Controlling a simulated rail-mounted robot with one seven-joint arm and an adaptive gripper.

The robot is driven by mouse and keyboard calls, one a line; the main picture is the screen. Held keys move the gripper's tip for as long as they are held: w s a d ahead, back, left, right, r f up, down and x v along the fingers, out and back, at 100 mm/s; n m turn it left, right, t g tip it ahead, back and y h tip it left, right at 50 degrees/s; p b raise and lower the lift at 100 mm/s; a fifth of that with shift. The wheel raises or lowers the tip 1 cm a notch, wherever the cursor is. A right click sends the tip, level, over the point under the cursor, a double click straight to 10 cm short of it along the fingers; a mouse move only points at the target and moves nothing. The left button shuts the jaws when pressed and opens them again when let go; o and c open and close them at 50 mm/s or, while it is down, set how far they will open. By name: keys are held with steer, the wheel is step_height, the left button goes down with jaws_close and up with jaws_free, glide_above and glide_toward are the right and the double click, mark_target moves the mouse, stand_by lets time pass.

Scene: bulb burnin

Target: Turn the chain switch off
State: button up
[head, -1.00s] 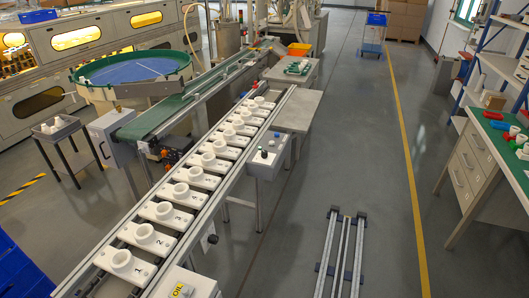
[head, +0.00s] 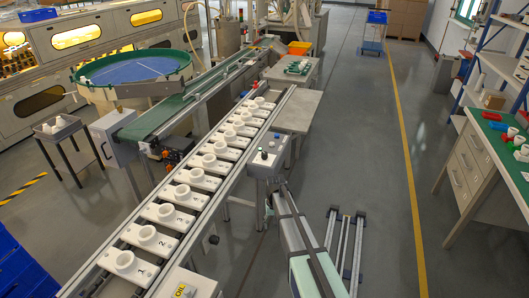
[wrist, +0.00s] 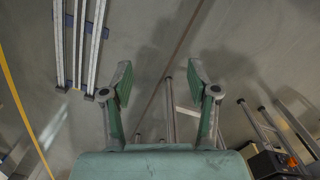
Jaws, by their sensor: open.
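A grey control box (head: 266,168) is fixed to the right side of the conveyor of numbered white sockets (head: 183,192). Small knobs or switches stand on its top: a dark one with a green part (head: 264,154) and a dark one (head: 277,135) near the far edge. They are too small to tell which is the chain switch or how it is set. My arm reaches up from the bottom right toward the box's front in the head view. My gripper (wrist: 160,88) is open and empty in the wrist view, over bare floor. No switch shows there.
Metal floor rails (head: 343,245) lie right of the arm and show in the wrist view (wrist: 78,45). Conveyor legs (wrist: 170,110) stand below the fingers in the wrist view. Open floor lies to the right.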

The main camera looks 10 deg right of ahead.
steer(key=w+r+t, duration=0.1)
steer(key=w+r, duration=1.3)
steer(key=w, duration=0.1)
step_height(320, 180, up, 20)
steer(key=m+p, duration=0.1)
steer(key=m, duration=0.2)
glide_above(265, 153)
step_height(265, 153, down, 17)
steer(key=p, duration=0.4)
steer(key=shift+a+r, duration=0.1)
steer(key=shift+r, duration=0.1)
jaws_close()
